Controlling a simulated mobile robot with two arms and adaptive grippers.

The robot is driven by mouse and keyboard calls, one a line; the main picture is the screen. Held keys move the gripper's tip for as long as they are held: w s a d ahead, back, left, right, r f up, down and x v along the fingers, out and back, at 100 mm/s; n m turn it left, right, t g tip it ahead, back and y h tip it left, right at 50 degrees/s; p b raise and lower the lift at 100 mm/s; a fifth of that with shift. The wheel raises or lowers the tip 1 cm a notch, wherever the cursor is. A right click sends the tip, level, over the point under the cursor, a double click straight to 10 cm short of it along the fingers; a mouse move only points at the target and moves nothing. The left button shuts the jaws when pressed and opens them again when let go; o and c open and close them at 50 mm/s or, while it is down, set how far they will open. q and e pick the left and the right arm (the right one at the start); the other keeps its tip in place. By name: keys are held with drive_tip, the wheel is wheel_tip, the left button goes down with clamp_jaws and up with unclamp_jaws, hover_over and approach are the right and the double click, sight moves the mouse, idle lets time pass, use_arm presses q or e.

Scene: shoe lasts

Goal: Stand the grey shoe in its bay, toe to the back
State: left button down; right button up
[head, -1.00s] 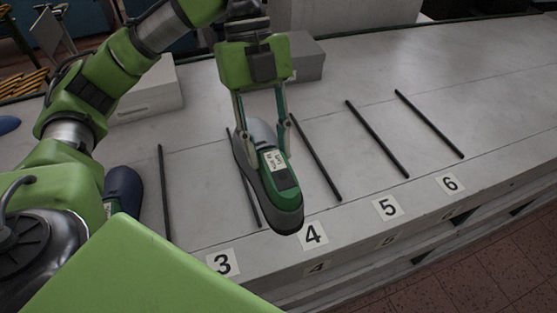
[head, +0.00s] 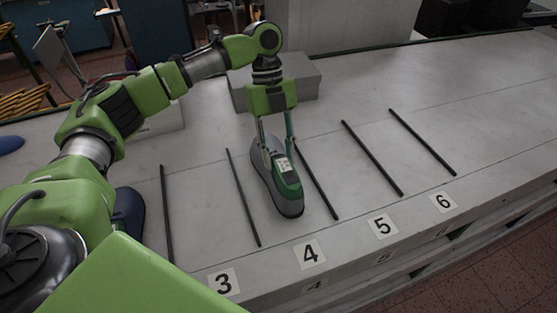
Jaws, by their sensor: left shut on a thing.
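The grey shoe (head: 263,172), with a green part and a white label, is between the two black strips behind the number 4 card (head: 308,254). One rounded end points to the front edge and the other to the back; which is the toe is hard to tell. My left gripper (head: 276,145) reaches down from behind and is shut on the shoe's upper part. The shoe looks roughly in line with the strips, close to the right one (head: 318,183) and further from the left one (head: 243,200). Whether its sole touches the bench is unclear. My right gripper is not in view.
A dark blue shoe (head: 130,215) is partly hidden behind my left arm. A grey box (head: 300,80) stands behind the gripper. More strips mark bays by cards 3 (head: 224,283), 5 (head: 383,226) and 6 (head: 443,203). The right side of the bench is clear.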

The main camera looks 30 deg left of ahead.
sight(277, 156)
use_arm(q)
drive_tip(key=shift+w+a+f+p, duration=0.1)
drive_tip(key=shift+w+f+p, duration=0.05)
drive_tip(key=shift+f+p, duration=0.15)
wheel_tip(277, 156, down, 2)
drive_tip(key=shift+f+p, duration=0.1)
drive_tip(key=shift+p, duration=0.35)
drive_tip(key=shift+f, duration=0.25)
drive_tip(key=c, duration=1.5)
unclamp_jaws()
drive_tip(key=shift+f, duration=0.15)
